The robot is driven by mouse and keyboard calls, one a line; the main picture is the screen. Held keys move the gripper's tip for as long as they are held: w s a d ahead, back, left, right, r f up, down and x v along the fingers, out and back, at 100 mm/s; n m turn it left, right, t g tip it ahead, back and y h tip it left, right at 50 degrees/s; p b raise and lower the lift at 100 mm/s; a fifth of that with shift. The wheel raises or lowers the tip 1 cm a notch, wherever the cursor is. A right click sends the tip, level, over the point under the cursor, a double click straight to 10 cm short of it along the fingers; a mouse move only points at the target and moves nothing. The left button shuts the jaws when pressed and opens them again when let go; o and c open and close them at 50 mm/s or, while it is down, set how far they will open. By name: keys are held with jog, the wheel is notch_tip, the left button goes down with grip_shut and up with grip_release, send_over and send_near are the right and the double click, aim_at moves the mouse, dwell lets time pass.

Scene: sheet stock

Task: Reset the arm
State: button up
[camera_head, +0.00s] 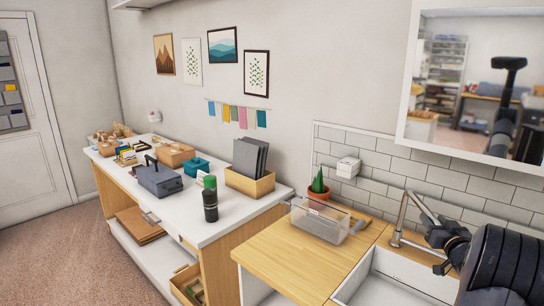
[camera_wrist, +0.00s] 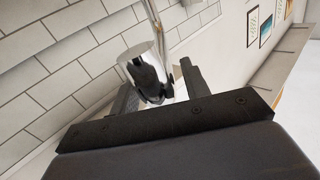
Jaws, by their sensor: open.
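My arm reaches in from the right edge in the head view, beside the sink. My gripper (camera_wrist: 160,84) shows in the wrist view with its two dark fingers spread apart and nothing held between them. In the head view, part of my dark arm end (camera_head: 490,265) shows at the lower right, close to the chrome faucet (camera_head: 401,222). A shiny metal part, likely the faucet (camera_wrist: 139,52), shows behind the fingers in the wrist view. I cannot tell how far it is from them.
A white sink (camera_head: 366,283) lies under the faucet. A clear plastic bin (camera_head: 320,222) and a potted cactus (camera_head: 318,190) stand on the wooden counter (camera_head: 290,262). A tiled wall (camera_head: 395,165) and a mirror (camera_head: 450,140) are behind. A white-topped bench (camera_head: 235,220) holds several items.

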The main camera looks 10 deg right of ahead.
jog(key=shift+w+f+b, duration=0.1)
jog(key=shift+w+b, duration=0.2)
jog(key=shift+b, duration=0.05)
jog(key=shift+a, duration=0.25)
jog(key=shift+r, duration=0.25)
